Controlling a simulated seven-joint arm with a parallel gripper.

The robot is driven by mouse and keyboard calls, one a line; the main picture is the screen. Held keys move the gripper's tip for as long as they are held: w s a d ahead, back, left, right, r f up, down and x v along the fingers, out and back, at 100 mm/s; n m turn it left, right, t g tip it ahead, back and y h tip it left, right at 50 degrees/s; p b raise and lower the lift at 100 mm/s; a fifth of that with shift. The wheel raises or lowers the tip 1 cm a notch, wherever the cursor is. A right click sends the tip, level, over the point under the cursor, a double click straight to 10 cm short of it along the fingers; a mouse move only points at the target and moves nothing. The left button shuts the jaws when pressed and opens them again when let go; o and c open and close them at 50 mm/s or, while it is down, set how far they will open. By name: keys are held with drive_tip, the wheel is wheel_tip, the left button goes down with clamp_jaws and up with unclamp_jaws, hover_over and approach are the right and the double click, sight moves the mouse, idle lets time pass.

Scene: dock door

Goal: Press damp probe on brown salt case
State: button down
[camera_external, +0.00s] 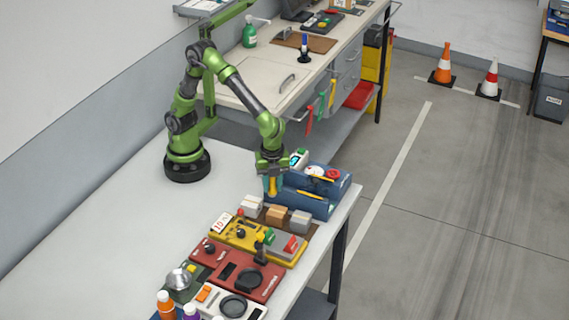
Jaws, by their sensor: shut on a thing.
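My gripper (271,172) points down at the left end of a blue tool caddy. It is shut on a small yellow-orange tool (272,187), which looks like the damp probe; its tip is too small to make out. The brown salt case (277,213) looks like a small tan box on a brown mat, between two whitish boxes. The probe is above and just behind this row of boxes, apart from the brown case as far as I can tell.
A whitish box (251,204) stands left of the brown case and another (300,221) right of it. The blue caddy (318,204) is close behind. Yellow (232,236) and red (208,253) panels lie in front. The table's left side is clear.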

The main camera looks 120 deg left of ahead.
drive_tip(key=shift+w+f, duration=0.25)
drive_tip(key=shift+f, duration=0.6)
drive_tip(key=shift+w+f, duration=0.3)
drive_tip(key=shift+f, duration=0.6)
drive_tip(key=shift+w+f, duration=0.25)
drive_tip(key=shift+f, duration=0.6)
drive_tip(key=shift+f, duration=0.65)
wheel_tip(320, 180, up, 7)
idle(1.0)
